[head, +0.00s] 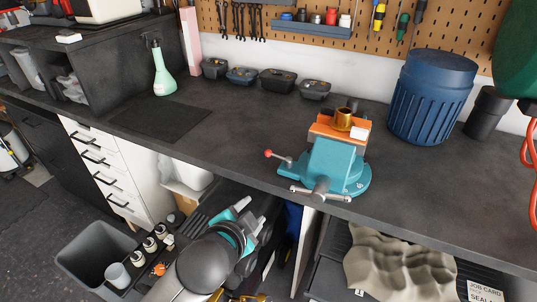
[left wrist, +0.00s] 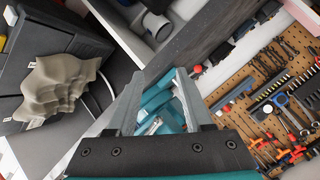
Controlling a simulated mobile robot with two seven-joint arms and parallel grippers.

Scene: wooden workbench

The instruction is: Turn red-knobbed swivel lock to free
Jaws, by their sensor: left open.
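A teal bench vise (head: 335,165) stands on the dark workbench. Its swivel lock is a short lever with a red knob (head: 268,153), sticking out at the vise's left side. My left gripper (head: 254,211) is in front of the bench's front edge, below and left of the vise, apart from the lever. In the left wrist view its two fingers (left wrist: 160,82) are spread with nothing gripped; teal vise parts (left wrist: 158,103) show beyond them. A small red spot there may be the knob; I cannot tell.
The vise's bar handle (head: 320,191) juts over the front edge. A blue bin (head: 432,97) stands right of the vise. Small black trays (head: 278,81) and a green spray bottle (head: 163,72) are further back. The bench left of the vise is mostly clear.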

